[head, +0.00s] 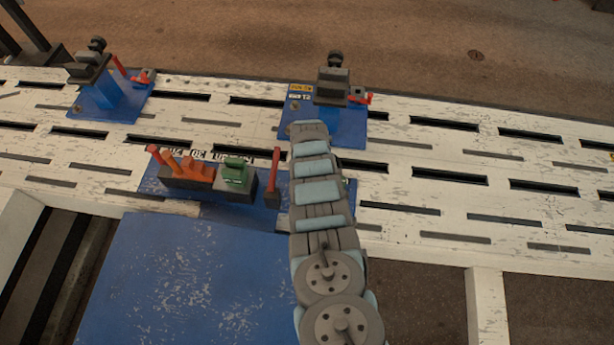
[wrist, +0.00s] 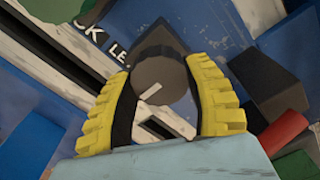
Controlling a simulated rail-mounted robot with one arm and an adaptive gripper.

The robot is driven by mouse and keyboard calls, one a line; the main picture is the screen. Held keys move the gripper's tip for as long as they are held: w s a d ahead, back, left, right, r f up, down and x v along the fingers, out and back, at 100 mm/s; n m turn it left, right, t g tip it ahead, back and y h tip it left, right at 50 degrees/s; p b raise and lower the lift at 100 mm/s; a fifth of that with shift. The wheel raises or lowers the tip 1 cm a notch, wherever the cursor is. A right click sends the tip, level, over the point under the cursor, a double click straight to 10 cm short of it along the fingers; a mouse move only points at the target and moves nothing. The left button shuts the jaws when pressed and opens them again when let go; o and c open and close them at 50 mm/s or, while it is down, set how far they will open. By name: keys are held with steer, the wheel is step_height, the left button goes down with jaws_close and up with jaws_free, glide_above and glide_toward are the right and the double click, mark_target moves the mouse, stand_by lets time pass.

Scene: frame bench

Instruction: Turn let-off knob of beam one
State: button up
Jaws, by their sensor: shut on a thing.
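In the wrist view, a dark round knob (wrist: 158,72) with a white pointer line sits between the two yellow-padded fingers of my gripper (wrist: 157,76). The fingers are shut on the knob's sides. The pointer slants up and to the right in that view. A partly cut-off label (wrist: 105,42) reading "CK LE" stands beside the knob. In the head view, my arm covers the knob and the fingers. It reaches over the right part of a blue panel (head: 215,205). I cannot read which beam the knob belongs to.
The blue panel carries red levers (head: 168,158), a green block (head: 236,174) and a red-handled lever (head: 274,172). Blue brackets with dark clamps stand behind, at left (head: 105,100) and centre (head: 347,122). The slotted white bench (head: 450,190) is clear to the right.

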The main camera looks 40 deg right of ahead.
steer(key=shift+f, duration=0.1)
steer(key=o, duration=1.2)
steer(key=shift+w, duration=0.1)
steer(key=shift+r, duration=0.3)
steer(key=shift+a+r, duration=0.1)
steer(key=shift+r, duration=1.8)
step_height(320, 180, up, 8)
steer(key=shift+f, duration=0.2)
